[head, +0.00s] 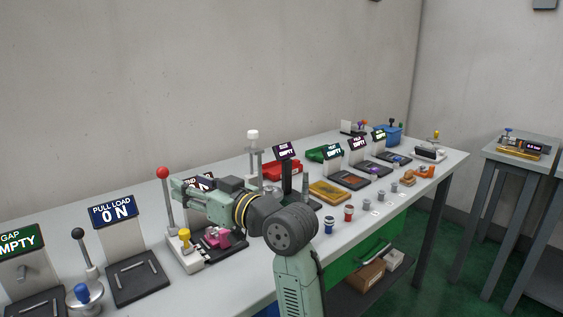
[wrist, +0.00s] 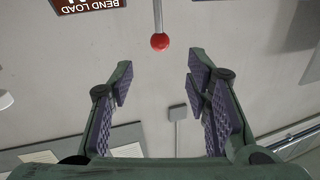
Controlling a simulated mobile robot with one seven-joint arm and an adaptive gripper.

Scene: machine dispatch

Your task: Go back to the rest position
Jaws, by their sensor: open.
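My gripper (head: 178,187) is at the end of my green arm, above the near part of the long table, just right of a lever with a red ball (head: 162,173). In the wrist view my gripper (wrist: 160,82) has its two padded fingers wide apart with nothing between them. The red ball (wrist: 160,42) shows beyond the fingertips there, apart from them. A BEND LOAD sign (wrist: 88,4) appears upside down at the top of that view.
The long table (head: 262,292) carries several stations: a PULL LOAD sign (head: 115,212), a yellow-knobbed station (head: 184,237), a magenta part (head: 217,238), a red bin (head: 283,170) and small cylinders. A second table (head: 545,158) stands right. Space above the table's far half is clear.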

